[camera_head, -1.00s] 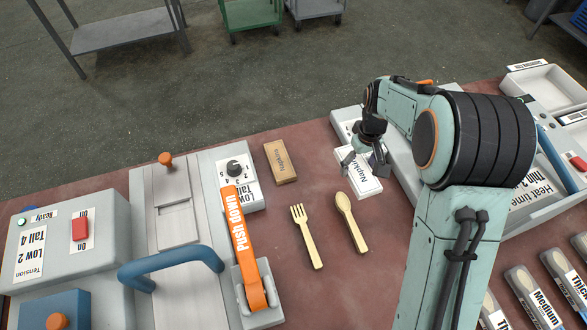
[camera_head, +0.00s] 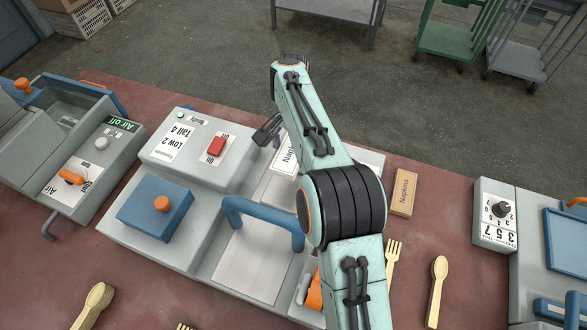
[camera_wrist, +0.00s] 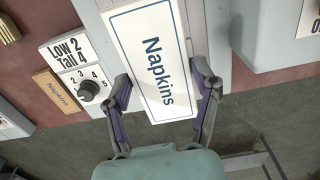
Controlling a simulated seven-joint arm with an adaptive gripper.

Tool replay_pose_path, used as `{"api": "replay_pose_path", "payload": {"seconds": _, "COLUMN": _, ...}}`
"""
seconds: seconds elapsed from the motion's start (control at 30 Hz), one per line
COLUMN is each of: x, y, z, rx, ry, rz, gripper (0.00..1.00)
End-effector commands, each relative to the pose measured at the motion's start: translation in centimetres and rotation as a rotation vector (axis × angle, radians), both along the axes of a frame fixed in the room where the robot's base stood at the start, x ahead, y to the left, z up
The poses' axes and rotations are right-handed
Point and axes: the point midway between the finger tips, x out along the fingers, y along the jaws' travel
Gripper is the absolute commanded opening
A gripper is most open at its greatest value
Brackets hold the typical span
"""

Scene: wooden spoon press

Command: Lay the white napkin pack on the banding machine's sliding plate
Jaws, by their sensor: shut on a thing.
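The white napkin pack (camera_head: 286,158), labelled "Napkins", is over the far part of the grey banding machine (camera_head: 203,260), partly hidden by my arm. My gripper (camera_head: 271,134) is shut on the pack. In the wrist view the pack (camera_wrist: 150,47) lies between the two fingers of my gripper (camera_wrist: 163,86), its printed face towards the camera. The sliding plate (camera_head: 268,189) shows in part just below the pack; the rest is hidden. I cannot tell whether the pack touches the plate or is held above it.
A blue handle (camera_head: 262,207) arches over the machine's bed. The control box with a red switch (camera_head: 216,146) stands left of the pack. A brown napkin pack (camera_head: 403,193), wooden fork (camera_head: 392,262) and wooden spoon (camera_head: 437,285) lie to the right.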

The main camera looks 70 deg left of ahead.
Motion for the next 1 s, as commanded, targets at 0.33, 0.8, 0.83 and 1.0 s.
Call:
{"api": "replay_pose_path", "payload": {"seconds": 0.33, "x": 0.1, "y": -0.1, "z": -5.0, "rx": -0.002, "ry": 0.001, "rz": 0.001, "gripper": 0.38}}
{"api": "replay_pose_path", "payload": {"seconds": 0.8, "x": 0.1, "y": -0.1, "z": -8.1, "rx": 0.000, "ry": 0.000, "rz": 0.002, "gripper": 0.38}}
{"api": "replay_pose_path", "payload": {"seconds": 0.83, "x": 0.1, "y": -0.1, "z": -8.1, "rx": 0.000, "ry": 0.000, "rz": 0.002, "gripper": 0.38}}
{"api": "replay_pose_path", "payload": {"seconds": 1.0, "x": 0.1, "y": -0.1, "z": -8.3, "rx": -0.001, "ry": 0.001, "rz": 0.002, "gripper": 0.88}}
